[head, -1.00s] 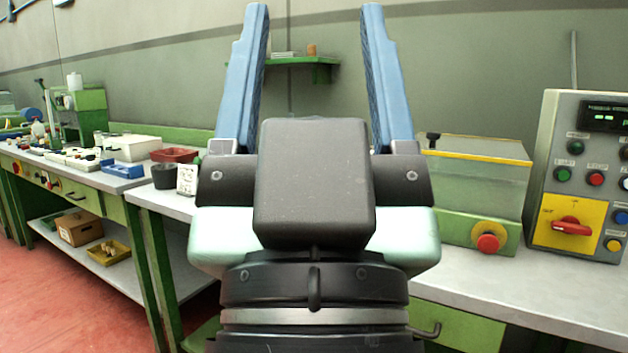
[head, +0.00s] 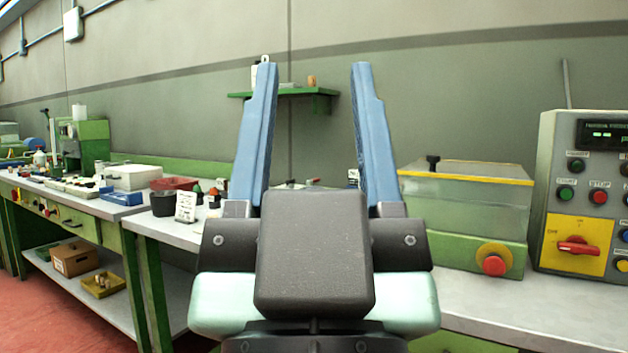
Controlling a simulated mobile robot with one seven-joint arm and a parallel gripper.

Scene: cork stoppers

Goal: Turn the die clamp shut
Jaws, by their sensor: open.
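My gripper (head: 313,68) is in the middle of the head view, its two blue fingers pointing up and spread wide apart. Nothing is held between them. I cannot make out the die clamp for certain. Small dark and light parts (head: 300,185) show low between the fingers, on the bench behind, mostly hidden by my gripper's black body. Whether the clamp is among them, I cannot tell.
Right of my gripper stands a clear box with a yellow rim (head: 470,179) and a red button (head: 494,265). A control panel (head: 590,150) with a red rotary switch (head: 578,247) is farther right. A black cup (head: 163,204) and white card (head: 186,207) stand left. A green shelf (head: 300,92) hangs behind.

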